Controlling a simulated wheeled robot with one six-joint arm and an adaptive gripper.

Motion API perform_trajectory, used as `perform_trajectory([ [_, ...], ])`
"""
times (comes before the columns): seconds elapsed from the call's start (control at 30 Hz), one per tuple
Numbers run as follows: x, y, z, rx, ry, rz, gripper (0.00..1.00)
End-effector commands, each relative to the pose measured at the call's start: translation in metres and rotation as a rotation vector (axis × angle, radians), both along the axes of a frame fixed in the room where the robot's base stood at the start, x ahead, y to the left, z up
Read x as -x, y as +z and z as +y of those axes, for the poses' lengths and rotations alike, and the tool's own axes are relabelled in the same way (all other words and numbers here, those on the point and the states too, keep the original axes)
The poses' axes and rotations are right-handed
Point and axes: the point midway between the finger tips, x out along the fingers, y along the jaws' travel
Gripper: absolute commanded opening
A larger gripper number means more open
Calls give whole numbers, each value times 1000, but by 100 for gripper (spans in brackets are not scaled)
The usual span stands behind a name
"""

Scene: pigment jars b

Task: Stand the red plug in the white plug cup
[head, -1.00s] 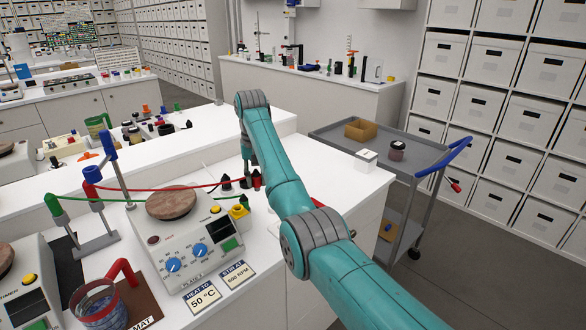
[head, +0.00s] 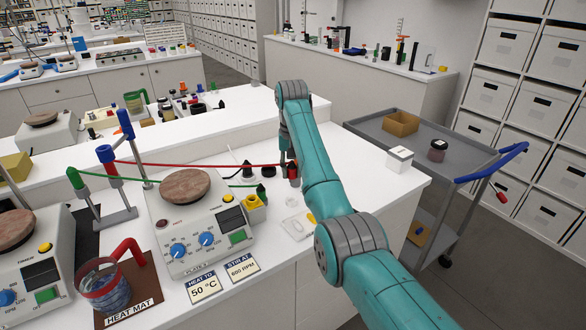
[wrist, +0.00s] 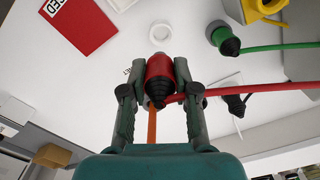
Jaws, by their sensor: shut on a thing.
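The red plug (wrist: 160,76) with a black ribbed end is between the two fingers of my gripper (wrist: 160,70), shut on it in the wrist view. In the head view the red plug (head: 293,171) shows at the far end of my arm, above the white bench; its height is hard to judge. A red cable runs from it. A white ring (wrist: 160,34), apparently the white plug cup seen from above, lies just beyond the fingertips in the wrist view, apart from the plug. In the head view a pale round shape (head: 297,226) shows on my side of the gripper.
A yellow cup (head: 255,212) and green plug (wrist: 225,40) are beside the hotplate (head: 200,228). A black plug (wrist: 236,105) stands near the gripper. A red card (wrist: 78,24) lies left in the wrist view. Red and green cables cross the bench to a stand (head: 108,190).

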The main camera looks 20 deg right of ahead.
Motion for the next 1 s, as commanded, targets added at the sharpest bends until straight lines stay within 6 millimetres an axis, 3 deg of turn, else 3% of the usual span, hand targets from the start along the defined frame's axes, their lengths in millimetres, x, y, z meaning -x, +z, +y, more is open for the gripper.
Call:
perform_trajectory([
  [0.63,0,-48,0,0,0,1,0],
  [1.0,0,-54,0,0,0,0,0],
])
